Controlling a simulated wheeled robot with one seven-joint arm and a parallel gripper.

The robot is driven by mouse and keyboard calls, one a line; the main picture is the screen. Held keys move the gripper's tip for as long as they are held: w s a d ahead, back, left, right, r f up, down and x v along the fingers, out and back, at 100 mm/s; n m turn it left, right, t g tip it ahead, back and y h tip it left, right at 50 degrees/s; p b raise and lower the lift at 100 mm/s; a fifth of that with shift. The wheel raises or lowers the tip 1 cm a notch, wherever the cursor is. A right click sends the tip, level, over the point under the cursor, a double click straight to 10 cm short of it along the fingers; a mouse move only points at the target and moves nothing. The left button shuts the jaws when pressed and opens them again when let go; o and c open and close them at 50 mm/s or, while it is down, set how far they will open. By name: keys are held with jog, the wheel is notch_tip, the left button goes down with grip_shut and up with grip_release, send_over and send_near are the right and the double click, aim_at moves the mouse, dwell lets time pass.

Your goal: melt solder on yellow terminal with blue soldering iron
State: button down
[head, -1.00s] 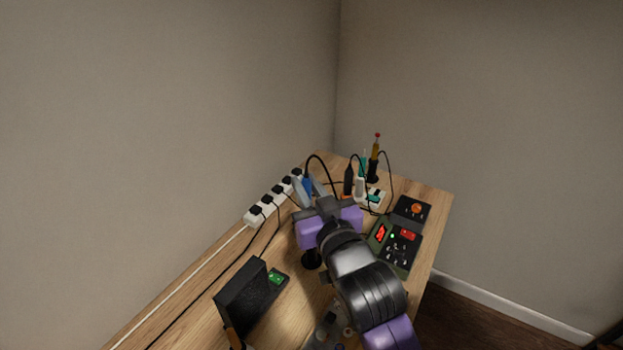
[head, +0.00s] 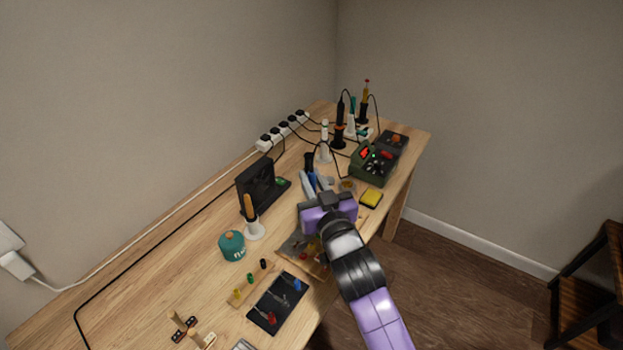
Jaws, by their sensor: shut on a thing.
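A dark cord runs up from the iron's end. Its tip is hidden by my gripper and arm. The yellow terminal (head: 237,294) stands at the left front end of a wooden strip (head: 250,286), with a green terminal (head: 250,278) and a black one (head: 263,264) in the same row. My gripper is well to the right of and behind the yellow terminal, apart from it. Any solder is too small to make out.
A black tray (head: 264,318) with red and blue parts lies beside the strip. A teal round container (head: 232,246), a white-based holder (head: 255,230) and a black stand (head: 258,187) are nearby. A yellow sponge (head: 371,198) and green station (head: 372,166) are at right.

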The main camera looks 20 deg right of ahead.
jog(key=shift+f+b, duration=2.45)
jog(key=shift+f, duration=0.75)
jog(key=shift+f, duration=0.15)
jog(key=shift+f+b, duration=0.35)
jog(key=shift+b, duration=0.25)
jog(key=shift+f, duration=0.25)
jog(key=shift+r+b, duration=0.1)
jog(key=shift+b, duration=0.55)
dwell(3.1)
